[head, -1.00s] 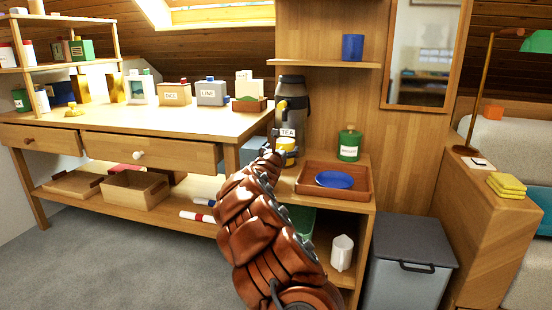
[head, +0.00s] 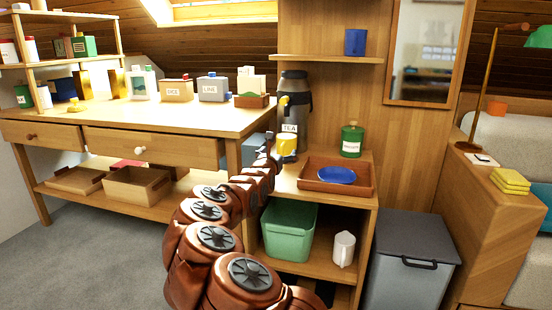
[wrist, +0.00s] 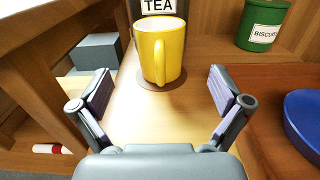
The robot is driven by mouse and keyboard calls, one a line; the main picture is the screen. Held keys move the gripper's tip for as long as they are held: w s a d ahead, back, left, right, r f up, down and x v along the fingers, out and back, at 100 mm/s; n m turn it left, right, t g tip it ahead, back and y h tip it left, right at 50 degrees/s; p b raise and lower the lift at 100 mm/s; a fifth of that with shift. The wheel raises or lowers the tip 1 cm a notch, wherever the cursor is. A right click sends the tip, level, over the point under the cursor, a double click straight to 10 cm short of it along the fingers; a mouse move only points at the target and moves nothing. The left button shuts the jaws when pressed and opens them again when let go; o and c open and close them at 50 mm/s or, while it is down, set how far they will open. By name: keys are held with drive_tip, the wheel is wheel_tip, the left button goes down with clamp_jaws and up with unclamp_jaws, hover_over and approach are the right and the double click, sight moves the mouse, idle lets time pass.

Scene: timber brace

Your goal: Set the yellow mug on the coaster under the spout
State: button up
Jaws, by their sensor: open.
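The yellow mug (wrist: 158,50) stands upright on the round brown coaster (wrist: 161,85), its handle facing my gripper in the wrist view. In the head view the mug (head: 287,145) is below the spout of the dispenser labelled TEA (head: 293,112). My gripper (wrist: 160,97) is open in the wrist view, its two fingers apart on either side, short of the mug and not touching it. In the head view my gripper is small and partly hidden behind the arm, just left of the mug.
A green BISCUIT canister (head: 352,140) and a tray (head: 366,178) with a blue plate (head: 337,174) are to the right on the same top. The wooden bench (wrist: 40,90) stands close on the left. A blue cup (head: 355,42) is on the shelf above.

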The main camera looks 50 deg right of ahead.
drive_tip(key=shift+v, duration=1.2)
